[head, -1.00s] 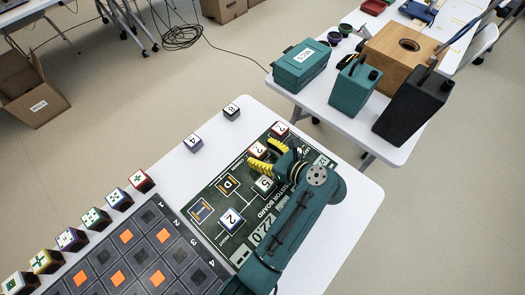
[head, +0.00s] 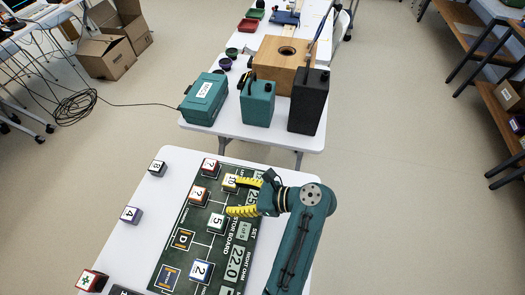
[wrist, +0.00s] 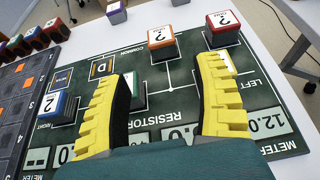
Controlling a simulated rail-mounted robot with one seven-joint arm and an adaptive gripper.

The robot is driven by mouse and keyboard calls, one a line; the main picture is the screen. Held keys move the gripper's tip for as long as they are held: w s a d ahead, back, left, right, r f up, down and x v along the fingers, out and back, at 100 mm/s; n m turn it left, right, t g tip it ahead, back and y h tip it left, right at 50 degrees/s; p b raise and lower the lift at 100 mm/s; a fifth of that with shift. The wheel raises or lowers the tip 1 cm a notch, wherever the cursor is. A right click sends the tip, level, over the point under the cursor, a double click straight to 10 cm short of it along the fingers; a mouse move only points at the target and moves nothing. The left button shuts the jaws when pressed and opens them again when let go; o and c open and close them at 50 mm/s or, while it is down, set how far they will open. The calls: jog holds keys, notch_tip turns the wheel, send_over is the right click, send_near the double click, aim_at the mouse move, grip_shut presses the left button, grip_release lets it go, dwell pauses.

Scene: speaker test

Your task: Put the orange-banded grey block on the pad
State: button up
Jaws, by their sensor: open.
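The block that best fits the orange-banded grey block is a white-topped "?" block (head: 198,195) with an orange-red band, standing on the green resistor board (head: 222,287). It also shows in the wrist view (wrist: 161,44), ahead of the fingers. A redder "?" block (head: 209,168) stands beyond it. My gripper (head: 240,196) is open and empty, its yellow fingers pointing toward the "?" blocks; it also shows in the wrist view (wrist: 168,68). The board has an outlined D pad (head: 182,239) and an empty blue-outlined pad (head: 168,278). I cannot tell which pad is meant.
A yellow "10" block (head: 229,183) and green "5" block (head: 217,223) stand close to the fingertips. A blue "2" block (head: 201,271) is on the board. The "8" block (head: 157,168) and "4" block (head: 130,214) stand on white table. A dark grid tray (wrist: 30,85) lies left.

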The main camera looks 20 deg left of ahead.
jog(key=w+d+r+n+t+h, duration=0.3)
jog(key=w+d+r+n+t, duration=0.15)
jog(key=r+t, duration=0.2)
jog(key=w+d+r+n+t+h, duration=0.2)
jog(key=w+d+r+n+t, duration=0.25)
jog(key=r, duration=0.35)
jog(key=s+d+r+n+t+h, duration=0.2)
jog(key=s+d+r+t+h, duration=0.1)
jog(key=r, duration=0.5)
jog(key=s+d+r+n+t+h, duration=0.3)
jog(key=s+d+r+t, duration=0.1)
jog(key=r, duration=0.5)
jog(key=s+d+r+n+t+h, duration=0.2)
jog(key=s+d+r+t+h, duration=0.1)
jog(key=d+r, duration=0.4)
notch_tip(320, 180, up, 2)
jog(key=s+t, duration=0.1)
jog(key=t, duration=0.1)
jog(key=shift+s+n+t, duration=0.3)
jog(key=shift+r, duration=0.15)
